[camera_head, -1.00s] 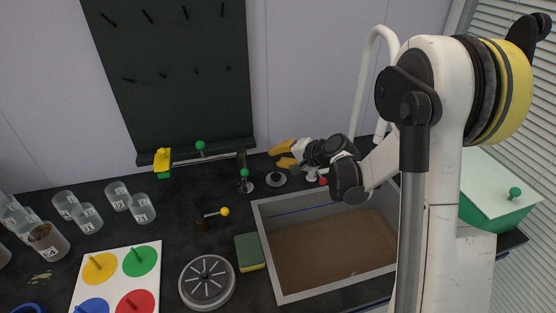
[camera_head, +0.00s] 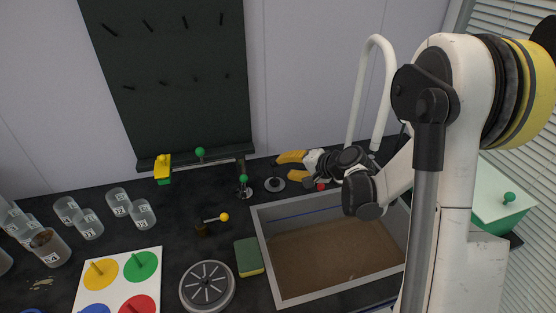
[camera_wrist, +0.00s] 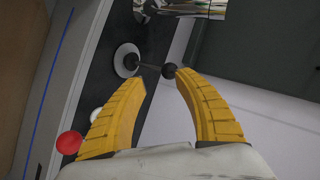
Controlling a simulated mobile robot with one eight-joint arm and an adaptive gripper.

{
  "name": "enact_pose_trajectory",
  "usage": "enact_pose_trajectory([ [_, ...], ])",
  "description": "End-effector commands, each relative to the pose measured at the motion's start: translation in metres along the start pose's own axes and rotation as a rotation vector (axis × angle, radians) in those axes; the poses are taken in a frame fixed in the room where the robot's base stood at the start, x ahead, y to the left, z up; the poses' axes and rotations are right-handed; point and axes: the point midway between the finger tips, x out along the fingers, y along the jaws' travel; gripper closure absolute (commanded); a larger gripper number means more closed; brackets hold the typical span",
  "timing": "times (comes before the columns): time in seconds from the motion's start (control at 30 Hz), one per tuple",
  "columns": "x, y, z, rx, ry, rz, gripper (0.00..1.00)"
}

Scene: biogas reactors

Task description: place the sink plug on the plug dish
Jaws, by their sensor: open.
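The sink plug appears to be the pale grey disc (camera_head: 275,185) with an upright stem behind the basin's back left corner. In the wrist view it is a white disc (camera_wrist: 126,60) with a thin stem ending in a dark knob (camera_wrist: 169,71). My gripper (camera_head: 283,167) is open and empty, its yellow fingers beside the stem. In the wrist view the knob shows just beyond the gap between the fingertips (camera_wrist: 163,79); I cannot tell whether they touch. The plug dish appears to be the round grey slotted dish (camera_head: 207,287) on the counter, left of the basin.
A grey-rimmed basin (camera_head: 262,245) with a brown floor lies below my arm. A green sponge (camera_head: 249,257) sits between dish and basin. A green-knobbed fitting (camera_head: 243,187) stands left of the plug. A red ball (camera_head: 321,187) is behind the basin, near my gripper.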

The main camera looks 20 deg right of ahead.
Motion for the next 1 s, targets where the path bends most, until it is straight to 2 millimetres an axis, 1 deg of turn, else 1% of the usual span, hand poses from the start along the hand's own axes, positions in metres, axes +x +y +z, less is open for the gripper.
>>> enact_pose_trajectory([
  [0.03,-0.013,0.006,0.0,0.002,0.003,0.001,0.62],
  [0.2,-0.045,0.026,0.005,0.002,0.003,0.001,0.62],
  [0.3,-0.058,0.034,0.007,0.002,0.002,0.0,0.62],
  [0.47,-0.07,0.04,0.011,-0.004,-0.001,0.003,0.62],
  [0.57,-0.075,0.034,0.017,-0.029,-0.008,0.026,0.62],
  [0.67,-0.085,0.019,0.03,-0.087,-0.022,0.077,0.62],
  [0.8,-0.107,-0.006,0.057,-0.211,-0.042,0.176,0.62],
  [0.87,-0.119,-0.014,0.069,-0.268,-0.05,0.219,0.62],
  [1.0,-0.15,-0.027,0.097,-0.407,-0.062,0.313,0.62],
])
